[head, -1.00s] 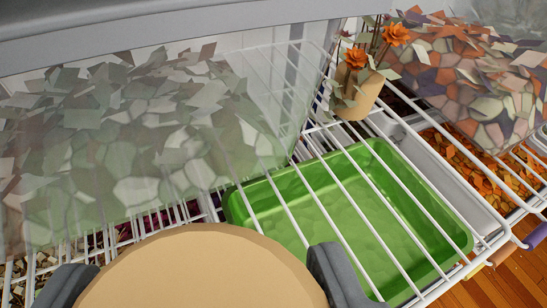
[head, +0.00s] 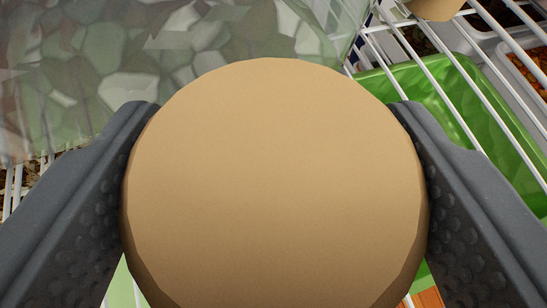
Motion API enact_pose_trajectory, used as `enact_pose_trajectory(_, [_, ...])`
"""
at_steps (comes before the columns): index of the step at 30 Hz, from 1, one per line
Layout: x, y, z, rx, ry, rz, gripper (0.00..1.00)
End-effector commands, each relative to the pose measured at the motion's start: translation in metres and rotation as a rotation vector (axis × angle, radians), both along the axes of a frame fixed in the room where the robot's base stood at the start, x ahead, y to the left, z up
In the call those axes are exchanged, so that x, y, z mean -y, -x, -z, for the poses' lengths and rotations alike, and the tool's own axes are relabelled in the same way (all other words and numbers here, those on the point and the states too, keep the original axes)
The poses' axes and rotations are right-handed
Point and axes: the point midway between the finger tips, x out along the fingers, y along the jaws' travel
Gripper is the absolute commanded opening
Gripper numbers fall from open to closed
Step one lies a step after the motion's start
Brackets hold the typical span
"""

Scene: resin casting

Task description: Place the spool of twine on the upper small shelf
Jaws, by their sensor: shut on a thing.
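The spool of twine (head: 275,185) shows as a large, round tan end face filling the middle of the head view. My gripper (head: 275,200) is shut on it, with one dark grey finger pressed against each side. The twine itself is hidden behind the end face. A white wire shelf (head: 377,45) shows behind and beyond the spool; most of it is covered by the spool and fingers. I cannot tell whether the spool touches the wires, or whether this is the upper small shelf.
A translucent bag of leafy pieces (head: 150,60) stands at the upper left, close to the spool. A green tray (head: 440,95) lies under the wires at the right. A tan pot (head: 435,8) is cut off at the top edge. White bins with orange contents (head: 525,70) are at far right.

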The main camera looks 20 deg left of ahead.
Motion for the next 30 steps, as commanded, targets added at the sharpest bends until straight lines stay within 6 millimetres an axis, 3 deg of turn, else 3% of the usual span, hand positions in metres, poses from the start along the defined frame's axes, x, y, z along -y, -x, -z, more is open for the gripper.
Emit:
enact_pose_trajectory(2, [0.0,0.0,0.002,0.0,0.0,0.0,0.39])
enact_pose_trajectory(3, [0.0,0.0,0.003,0.0,0.0,0.0,0.67])
enact_pose_trajectory(5, [0.0,0.0,0.002,0.0,0.0,0.0,0.84])
enact_pose_trajectory(6, [0.0,0.0,0.002,-0.001,0.0,0.0,0.86])
enact_pose_trajectory(17, [0.001,0.002,-0.002,-0.001,0.0,0.0,0.86])
enact_pose_trajectory(30, [0.015,0.052,-0.026,-0.004,0.002,0.002,0.86])
